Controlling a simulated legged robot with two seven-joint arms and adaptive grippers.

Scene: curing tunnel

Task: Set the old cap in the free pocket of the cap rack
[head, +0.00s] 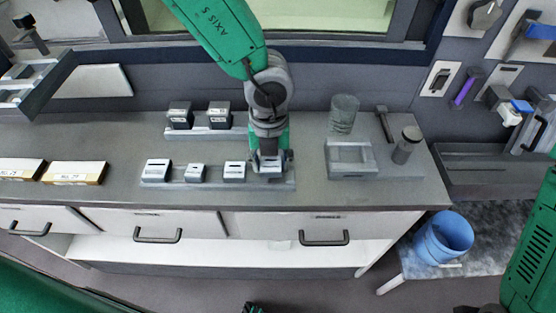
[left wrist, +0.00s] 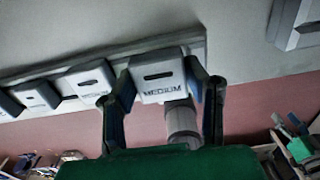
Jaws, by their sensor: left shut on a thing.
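My left gripper (head: 270,162) is at the right end of the cap rack (head: 215,182) on the bench. In the left wrist view its two fingers (left wrist: 170,95) are closed on the sides of a pale cap (left wrist: 160,82) with a dark slot and the word MEDIUM. A grey cylinder (left wrist: 183,125) shows below the cap. The held cap is in line with the other caps (head: 157,170) on the rack. It is at the end pocket, but I cannot tell whether it is fully seated. My right gripper is out of view.
Two dark blocks (head: 219,114) stand on a strip behind the rack. A grey fixture (head: 352,158), a cylinder (head: 343,114), a hammer (head: 384,122) and a dark-topped jar (head: 406,146) are to the right. Labelled boxes (head: 74,172) lie left. A blue bucket (head: 443,238) stands lower right.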

